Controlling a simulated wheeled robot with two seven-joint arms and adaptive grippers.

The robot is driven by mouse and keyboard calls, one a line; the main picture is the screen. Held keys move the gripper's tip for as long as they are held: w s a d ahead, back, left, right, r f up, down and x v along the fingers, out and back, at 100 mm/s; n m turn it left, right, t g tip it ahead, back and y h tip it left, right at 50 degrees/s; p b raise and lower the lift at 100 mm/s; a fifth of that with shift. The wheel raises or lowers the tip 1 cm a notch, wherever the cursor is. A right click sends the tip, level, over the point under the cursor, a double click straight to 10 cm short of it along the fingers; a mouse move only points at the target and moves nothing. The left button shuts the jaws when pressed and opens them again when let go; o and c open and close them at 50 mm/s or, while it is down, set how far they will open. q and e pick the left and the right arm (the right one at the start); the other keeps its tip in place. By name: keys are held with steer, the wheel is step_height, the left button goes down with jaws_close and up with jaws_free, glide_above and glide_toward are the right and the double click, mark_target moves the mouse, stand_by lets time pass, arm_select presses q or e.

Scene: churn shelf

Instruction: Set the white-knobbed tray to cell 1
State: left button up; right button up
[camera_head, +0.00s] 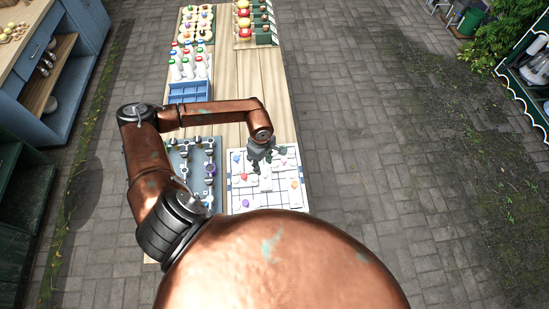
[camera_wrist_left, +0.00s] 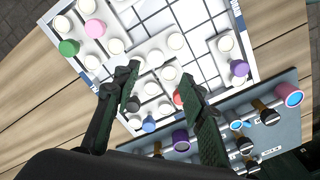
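A white gridded board (camera_head: 241,207) lies at the near end of the wooden table, bearing pale pieces and several coloured knobs. It also shows in the left wrist view (camera_wrist_left: 150,18), with many round white tops in its grooves. One white knob (camera_wrist_left: 168,73) lies between my fingers in that view. Which piece is the white-knobbed tray, and where cell 1 is, I cannot tell. My left gripper (camera_head: 262,163) is over the upper part of the board, pointing down. In the left wrist view my left gripper (camera_wrist_left: 160,74) is open, its dark fingers wide apart. My right gripper is not visible.
Green (camera_wrist_left: 69,47), pink (camera_wrist_left: 95,28), red (camera_wrist_left: 178,97) and purple (camera_wrist_left: 239,68) knobs stand around my fingers. A blue-grey panel with knobs (camera_head: 190,148) lies left of the board. A blue rack (camera_head: 189,91) and bottles stand farther up. The table's middle strip is bare.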

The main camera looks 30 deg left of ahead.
mark_target(265, 173)
arm_select(q)
steer(key=shift+w, duration=0.3)
steer(key=shift+w+f, duration=0.15)
steer(key=shift+f, duration=0.1)
step_height(265, 173, down, 7)
steer(key=shift+f+p, duration=0.15)
steer(key=shift+p, duration=0.9)
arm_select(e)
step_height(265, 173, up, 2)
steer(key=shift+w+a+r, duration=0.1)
arm_select(q)
steer(key=shift+c, duration=0.6)
jaws_close()
